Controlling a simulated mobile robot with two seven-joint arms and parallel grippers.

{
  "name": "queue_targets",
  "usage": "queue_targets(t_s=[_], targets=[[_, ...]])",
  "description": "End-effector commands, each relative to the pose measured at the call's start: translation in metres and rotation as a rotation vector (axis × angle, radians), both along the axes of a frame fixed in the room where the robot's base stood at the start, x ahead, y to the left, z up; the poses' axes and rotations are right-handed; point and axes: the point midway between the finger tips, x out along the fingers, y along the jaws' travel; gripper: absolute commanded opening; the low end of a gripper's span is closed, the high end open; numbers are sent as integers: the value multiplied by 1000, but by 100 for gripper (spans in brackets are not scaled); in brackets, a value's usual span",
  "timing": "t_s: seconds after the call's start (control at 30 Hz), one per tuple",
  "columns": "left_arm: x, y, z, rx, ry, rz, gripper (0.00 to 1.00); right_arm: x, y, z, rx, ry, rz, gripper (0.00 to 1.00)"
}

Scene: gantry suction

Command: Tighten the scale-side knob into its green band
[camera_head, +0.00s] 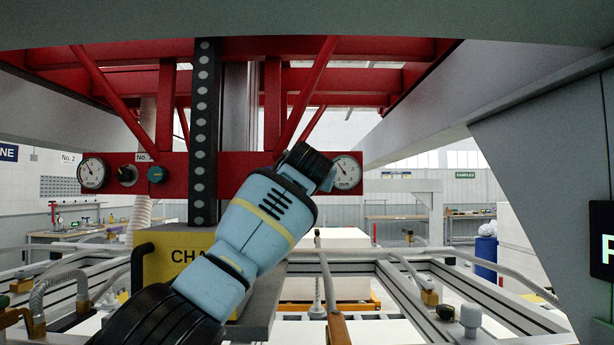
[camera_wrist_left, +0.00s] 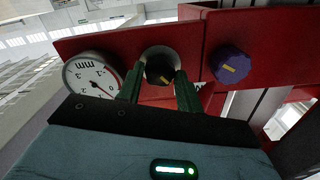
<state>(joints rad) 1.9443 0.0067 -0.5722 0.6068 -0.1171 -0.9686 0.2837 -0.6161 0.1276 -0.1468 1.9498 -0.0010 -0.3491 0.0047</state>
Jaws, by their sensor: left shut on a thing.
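A black knob (camera_wrist_left: 158,73) with a yellow mark sits in a pale round plate on the red crossbar, beside a white round gauge (camera_wrist_left: 92,78) in the left wrist view. My left gripper (camera_wrist_left: 160,80) has its green fingers on both sides of this knob and is shut on it. No green band can be made out around the knob. A purple knob (camera_wrist_left: 229,65) with a yellow mark sits to its right, apart from the fingers. In the head view my left gripper (camera_head: 316,166) reaches the crossbar next to the right gauge (camera_head: 346,172) and hides the knobs there. My right gripper is not in view.
The crossbar's left end carries another gauge (camera_head: 93,173), a black knob (camera_head: 127,175) and a teal knob (camera_head: 157,174). A dark dotted vertical strip (camera_head: 204,130) stands in the middle. A yellow block (camera_head: 175,256) is beside my left arm. A metal frame with hoses lies below.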

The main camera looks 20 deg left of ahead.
Motion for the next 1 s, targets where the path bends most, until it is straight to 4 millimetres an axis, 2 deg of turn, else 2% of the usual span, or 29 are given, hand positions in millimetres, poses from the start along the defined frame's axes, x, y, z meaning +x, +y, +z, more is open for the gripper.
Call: queue_targets(t_s=[0.2, 0.23, 0.4, 0.77, 1.0], targets=[[0, 0, -1, 3, 1, 1, 13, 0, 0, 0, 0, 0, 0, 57], [0, 0, -1, 3, 1, 1, 37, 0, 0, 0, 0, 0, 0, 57], [0, 0, -1, 1, 1, 1, 57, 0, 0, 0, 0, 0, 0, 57], [-1, -1, 0, 0, 0, 0, 57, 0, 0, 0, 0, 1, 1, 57], [-10, -5, -1, 1, 0, -1, 57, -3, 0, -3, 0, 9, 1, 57]])
